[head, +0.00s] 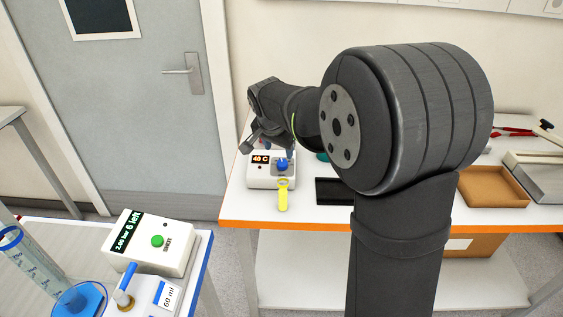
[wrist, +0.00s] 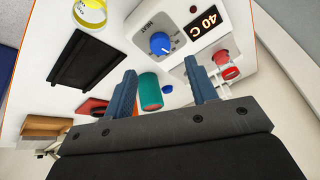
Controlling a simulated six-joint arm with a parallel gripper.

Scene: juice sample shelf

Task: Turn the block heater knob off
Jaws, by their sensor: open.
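The block heater (head: 259,177) is a white box on the orange-edged table, with a display reading 40 C. Its blue knob (head: 282,165) is on the front face, beside the display. In the wrist view the heater (wrist: 225,12) is at the top, with the blue knob (wrist: 160,43) under the word HEAT. My gripper (wrist: 163,82) has its two blue fingers apart with nothing held between them. The knob shows beyond the fingertips, apart from them. In the head view my gripper is mostly hidden behind my wrist, above the heater.
A teal and orange cylinder (wrist: 150,91) and red-capped items (wrist: 222,58) are near my fingers. A brown tray (head: 492,188) is farther right.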

